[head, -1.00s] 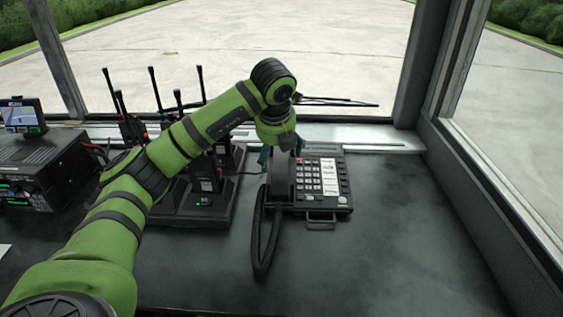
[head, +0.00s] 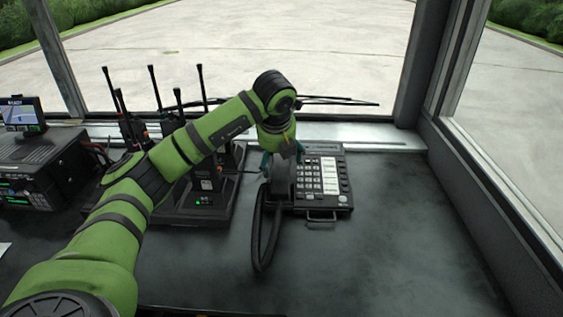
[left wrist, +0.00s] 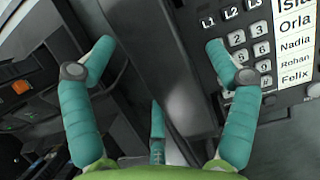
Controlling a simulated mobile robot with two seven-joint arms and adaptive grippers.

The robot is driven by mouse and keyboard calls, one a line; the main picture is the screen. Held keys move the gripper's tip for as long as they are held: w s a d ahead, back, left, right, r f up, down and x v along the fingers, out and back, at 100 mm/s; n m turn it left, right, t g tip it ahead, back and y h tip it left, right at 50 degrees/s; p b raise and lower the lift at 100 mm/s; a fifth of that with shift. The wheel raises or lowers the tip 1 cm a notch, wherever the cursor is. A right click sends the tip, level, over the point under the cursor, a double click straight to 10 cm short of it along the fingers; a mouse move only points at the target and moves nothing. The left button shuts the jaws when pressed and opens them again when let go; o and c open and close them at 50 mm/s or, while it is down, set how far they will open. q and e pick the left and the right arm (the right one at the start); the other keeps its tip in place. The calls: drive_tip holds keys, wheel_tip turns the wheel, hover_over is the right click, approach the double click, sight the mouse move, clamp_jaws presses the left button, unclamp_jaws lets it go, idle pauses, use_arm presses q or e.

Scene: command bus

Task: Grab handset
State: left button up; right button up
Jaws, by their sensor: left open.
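The desk phone (head: 322,182) sits on the dark desk, with its keypad and name labels facing up. Its dark handset (head: 281,176) lies along the phone's left side, with the cord (head: 261,235) looping towards the front. My left gripper (head: 281,158) is open over the handset's upper part. In the left wrist view, the teal fingers (left wrist: 158,62) are spread on both sides of the handset (left wrist: 165,50), the right one over the keypad (left wrist: 245,45). Whether they touch the handset cannot be told. My right gripper is not in view.
Several handheld radios in a charging stand (head: 195,208) stand left of the phone. A black radio unit (head: 38,170) with a small screen (head: 22,114) is at the far left. The desk (head: 400,240) is clear to the phone's right, up to the window frame.

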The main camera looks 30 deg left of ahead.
use_arm(q)
drive_tip(key=c, duration=1.4)
drive_tip(key=shift+r, duration=0.1)
